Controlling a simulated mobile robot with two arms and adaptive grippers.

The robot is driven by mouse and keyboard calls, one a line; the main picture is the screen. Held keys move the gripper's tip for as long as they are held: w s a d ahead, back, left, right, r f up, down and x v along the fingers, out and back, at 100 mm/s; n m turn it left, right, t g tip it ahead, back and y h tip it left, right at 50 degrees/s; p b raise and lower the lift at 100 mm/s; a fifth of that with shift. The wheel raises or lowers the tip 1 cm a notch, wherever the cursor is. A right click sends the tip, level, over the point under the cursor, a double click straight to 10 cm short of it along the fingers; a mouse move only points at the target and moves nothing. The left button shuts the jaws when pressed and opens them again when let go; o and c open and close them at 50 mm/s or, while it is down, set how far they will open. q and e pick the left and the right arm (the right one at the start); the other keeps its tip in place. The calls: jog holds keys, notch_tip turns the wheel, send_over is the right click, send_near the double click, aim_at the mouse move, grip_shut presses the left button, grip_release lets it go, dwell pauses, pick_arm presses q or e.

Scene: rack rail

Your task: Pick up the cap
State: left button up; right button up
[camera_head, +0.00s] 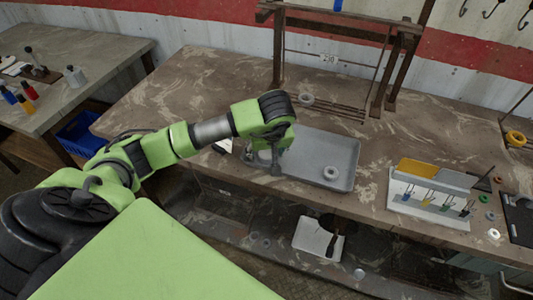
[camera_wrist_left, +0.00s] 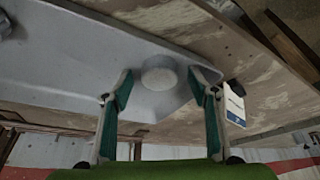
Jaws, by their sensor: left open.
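A pale grey round cap (camera_wrist_left: 159,76) lies in the grey tray (camera_wrist_left: 60,75), near one end of it. In the head view the tray (camera_head: 325,150) lies on the workbench, and my left arm and gripper cover its left end, so I cannot make out the cap clearly there. My left gripper (camera_head: 271,166) points down over that end. In the left wrist view its open fingers (camera_wrist_left: 161,88) stand on either side of the cap, with gaps and nothing held. My right gripper is in neither view.
A grey ring (camera_head: 330,173) lies in the tray. A white rack (camera_head: 430,205) with several small coloured tools stands to the right. A wooden frame (camera_head: 340,35) stands behind. A white card (camera_head: 222,146) lies left of the tray. The bench between tray and rack is clear.

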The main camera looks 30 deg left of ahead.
pick_arm(q)
jog(key=c, duration=1.1)
jog(key=shift+r, duration=0.1)
